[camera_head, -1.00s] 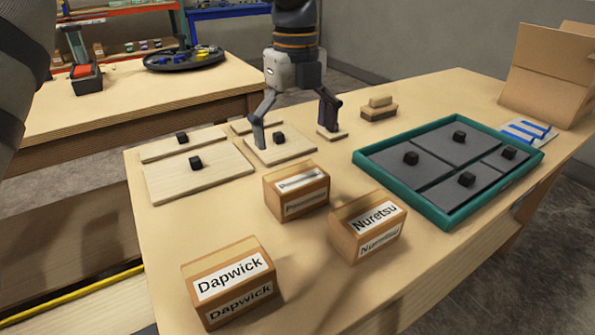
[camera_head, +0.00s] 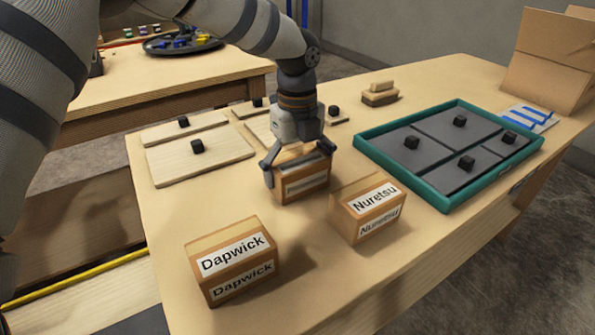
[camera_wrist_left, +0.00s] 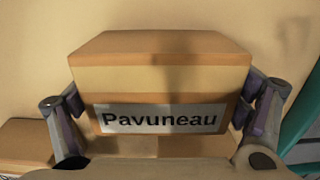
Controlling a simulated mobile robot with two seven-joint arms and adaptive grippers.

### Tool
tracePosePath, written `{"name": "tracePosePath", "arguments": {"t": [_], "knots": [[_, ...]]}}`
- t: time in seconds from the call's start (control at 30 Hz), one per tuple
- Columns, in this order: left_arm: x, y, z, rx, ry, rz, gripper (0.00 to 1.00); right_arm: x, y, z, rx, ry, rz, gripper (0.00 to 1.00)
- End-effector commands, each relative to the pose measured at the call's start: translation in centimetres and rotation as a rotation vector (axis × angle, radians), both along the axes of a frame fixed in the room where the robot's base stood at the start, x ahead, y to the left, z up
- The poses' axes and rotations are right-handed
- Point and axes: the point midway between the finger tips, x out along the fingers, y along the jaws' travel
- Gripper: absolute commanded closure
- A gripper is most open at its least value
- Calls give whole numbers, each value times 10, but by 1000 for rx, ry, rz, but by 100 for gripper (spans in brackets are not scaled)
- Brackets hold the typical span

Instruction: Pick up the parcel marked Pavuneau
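The Pavuneau parcel (camera_wrist_left: 160,82) is a brown box with a white label, readable in the left wrist view. In the head view, the parcel (camera_head: 302,187) stands on the table, partly covered by my left gripper (camera_head: 297,168). In the wrist view, the fingers of that gripper (camera_wrist_left: 162,120) are spread on either side of the parcel, close to its sides. A firm grip does not show, and the parcel looks to be resting on the table. My right gripper is in neither view.
The Nuretsu parcel (camera_head: 368,210) stands close on the right, and the Dapwick parcel (camera_head: 233,262) nearer the front left. A teal-rimmed tray (camera_head: 446,205) lies to the right. Wooden boards with black knobs (camera_head: 197,146) lie behind. An open carton (camera_head: 552,75) stands at the back right.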

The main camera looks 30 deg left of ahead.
Motion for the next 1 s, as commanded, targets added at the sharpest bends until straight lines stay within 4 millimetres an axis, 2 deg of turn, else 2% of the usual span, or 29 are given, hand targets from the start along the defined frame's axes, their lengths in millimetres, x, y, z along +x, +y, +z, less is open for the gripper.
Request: {"name": "tracePosePath", "arguments": {"t": [0.03, 0.07, 0.1, 0.37, 0.47, 0.57, 0.8, 1.0], "knots": [[0, 0, 0, 0, 0, 0, 41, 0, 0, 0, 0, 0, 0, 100], [0, 0, 0, 1, 1, 0, 48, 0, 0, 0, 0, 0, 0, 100], [0, 0, 0, -1, -1, 0, 49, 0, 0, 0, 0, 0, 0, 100], [0, 0, 3, 0, -1, 0, 49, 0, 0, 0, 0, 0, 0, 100], [1, 0, 15, 0, -4, 0, 49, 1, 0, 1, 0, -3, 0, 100], [0, 0, 37, 0, -6, -2, 49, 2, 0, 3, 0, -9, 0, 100], [-57, 0, 108, 0, -20, -2, 49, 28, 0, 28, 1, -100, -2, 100], [-111, 1, 126, 0, -16, -2, 49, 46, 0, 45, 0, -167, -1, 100]]}}
